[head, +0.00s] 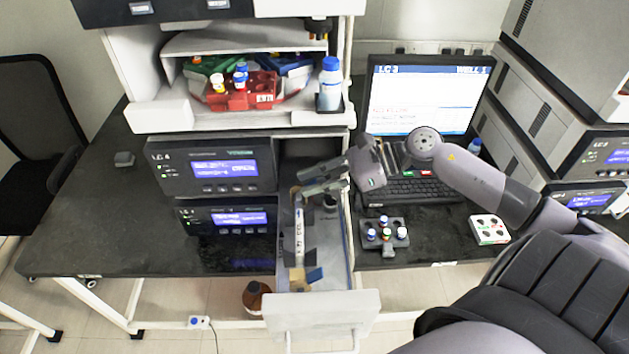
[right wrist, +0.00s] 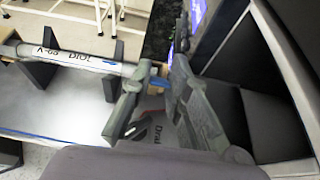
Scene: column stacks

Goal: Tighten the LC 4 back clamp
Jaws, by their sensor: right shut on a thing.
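A white column (head: 299,232) lies lengthwise in the open drawer beside the LC 4 unit (head: 212,167). Its printed label shows on the tube in the right wrist view (right wrist: 75,56), with dark brackets along it. My right gripper (head: 300,188) reaches over the drawer to the column's back end. How tight the clamp is cannot be seen. My left gripper is not in view.
The drawer front (head: 322,312) juts out past the bench. A brown bottle (head: 255,295) stands left of it. The bench (head: 90,220) is mostly clear at left.

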